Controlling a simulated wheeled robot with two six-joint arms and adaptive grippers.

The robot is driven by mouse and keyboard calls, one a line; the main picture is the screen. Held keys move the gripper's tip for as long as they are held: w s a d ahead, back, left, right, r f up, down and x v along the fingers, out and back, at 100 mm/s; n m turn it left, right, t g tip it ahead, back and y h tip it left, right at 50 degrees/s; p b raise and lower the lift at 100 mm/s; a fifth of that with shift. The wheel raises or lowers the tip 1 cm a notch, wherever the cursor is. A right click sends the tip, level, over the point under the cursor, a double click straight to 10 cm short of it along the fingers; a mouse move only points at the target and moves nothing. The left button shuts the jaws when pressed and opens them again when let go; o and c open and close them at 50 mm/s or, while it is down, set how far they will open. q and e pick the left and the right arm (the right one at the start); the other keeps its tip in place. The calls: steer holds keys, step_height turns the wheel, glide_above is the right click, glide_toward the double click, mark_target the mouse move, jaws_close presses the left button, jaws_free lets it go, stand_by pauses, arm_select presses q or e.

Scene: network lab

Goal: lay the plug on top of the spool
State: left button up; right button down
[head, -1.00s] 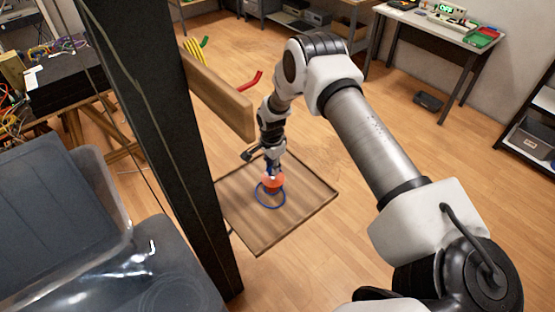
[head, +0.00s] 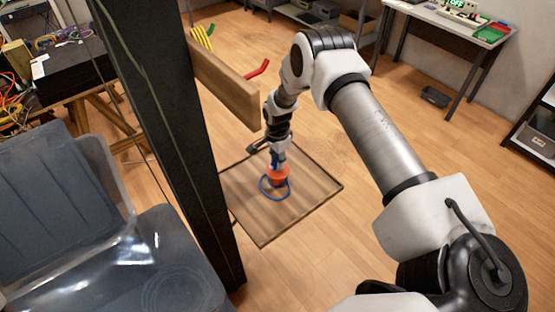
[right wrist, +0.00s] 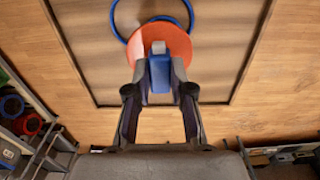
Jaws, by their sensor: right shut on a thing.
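The orange-red spool (head: 279,176) stands on a square wooden surface (head: 310,197); it also shows as an orange disc in the right wrist view (right wrist: 180,40). My right gripper (head: 277,158) points down over it. In the right wrist view its fingers (right wrist: 159,85) are shut on the blue plug (right wrist: 160,68), which overlaps the spool's near part. I cannot tell whether plug and spool touch. A blue ring (head: 265,189) lies around the spool's base, partly hidden by it. My left gripper is out of view.
A wooden plank (head: 222,83) stands close to the left of my right arm. A transparent-covered dark chair-like object (head: 60,200) fills the lower left. A workbench (head: 452,30) is at the back right. Wooden floor right of the square surface is clear.

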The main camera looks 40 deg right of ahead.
steer(key=shift+f+b, duration=0.7)
steer(key=shift+f, duration=0.3)
steer(key=c, duration=0.9)
jaws_free()
steer(key=shift+c, duration=0.2)
steer(key=shift+r, duration=0.1)
